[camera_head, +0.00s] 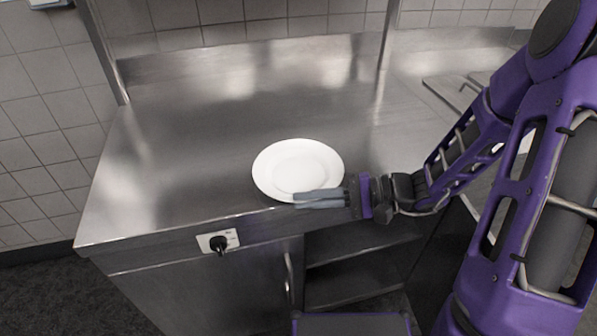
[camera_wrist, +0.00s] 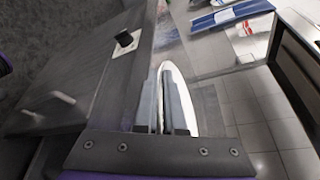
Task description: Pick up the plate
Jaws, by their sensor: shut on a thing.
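The white plate (camera_head: 292,160) is round and lies near the front edge of the steel counter in the head view. My gripper (camera_head: 305,198) reaches in from the right, and its fingers are at the plate's front right rim. In the wrist view the plate (camera_wrist: 178,78) shows nearly edge-on between the two fingers of my gripper (camera_wrist: 165,90). The fingers are shut on the rim. From these views I cannot tell whether the plate is clear of the counter.
The steel counter (camera_head: 165,150) is bare to the left of and behind the plate. A tiled wall stands behind it. A black knob (camera_head: 218,243) and a door handle (camera_head: 289,272) are on the counter's front. An open shelf (camera_head: 350,285) lies below my gripper.

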